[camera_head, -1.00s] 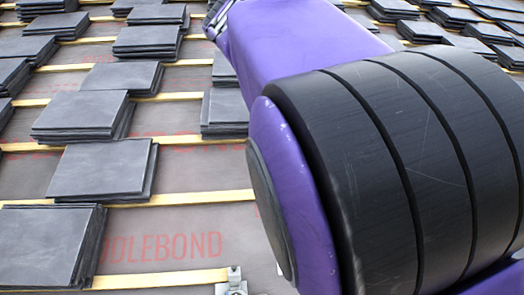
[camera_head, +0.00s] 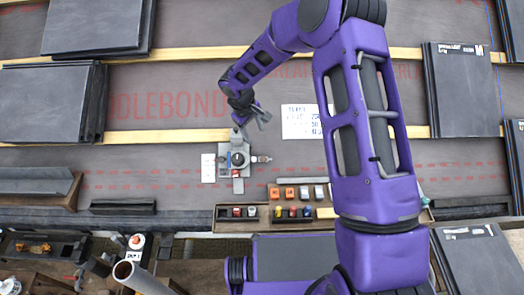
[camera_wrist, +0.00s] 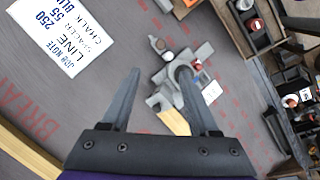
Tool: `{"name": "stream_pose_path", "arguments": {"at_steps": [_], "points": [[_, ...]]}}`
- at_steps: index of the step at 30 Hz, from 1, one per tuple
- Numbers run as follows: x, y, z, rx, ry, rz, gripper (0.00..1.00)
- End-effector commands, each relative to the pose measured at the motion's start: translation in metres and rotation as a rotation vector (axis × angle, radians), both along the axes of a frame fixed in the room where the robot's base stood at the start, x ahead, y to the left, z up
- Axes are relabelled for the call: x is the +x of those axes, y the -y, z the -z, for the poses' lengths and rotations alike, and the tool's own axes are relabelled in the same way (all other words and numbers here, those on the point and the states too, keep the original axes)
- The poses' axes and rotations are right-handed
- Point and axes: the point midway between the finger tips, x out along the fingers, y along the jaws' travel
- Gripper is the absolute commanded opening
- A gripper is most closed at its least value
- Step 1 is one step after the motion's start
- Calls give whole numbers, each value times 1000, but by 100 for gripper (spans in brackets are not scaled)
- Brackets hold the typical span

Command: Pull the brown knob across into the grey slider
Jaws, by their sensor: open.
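A grey metal fixture (camera_head: 237,158) with a dark round centre and several short arms lies on the roof membrane at the end of a wooden batten. It also shows beyond my fingers in the wrist view (camera_wrist: 180,75). A small pale and brownish knob-like end (camera_head: 262,159) sticks out on its right side; in the wrist view it shows at the fixture's upper left (camera_wrist: 158,44). I cannot tell for sure which part is the grey slider. My gripper (camera_head: 252,122) is open and empty, just above the fixture in the head view; the right finger overlaps it in the wrist view (camera_wrist: 160,73).
A white note (camera_head: 303,121) lies right of my gripper. A tray (camera_head: 228,224) with several small coloured items stands below the fixture. Slate stacks (camera_head: 96,25) lie on the battens.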

Motion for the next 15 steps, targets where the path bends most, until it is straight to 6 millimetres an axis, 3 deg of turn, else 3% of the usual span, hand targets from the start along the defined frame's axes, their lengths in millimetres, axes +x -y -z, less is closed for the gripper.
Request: {"name": "stream_pose_path", "arguments": {"at_steps": [5,15], "points": [[2,3,20,1,-4,0,61],[15,16,92,1,-3,0,61]]}}
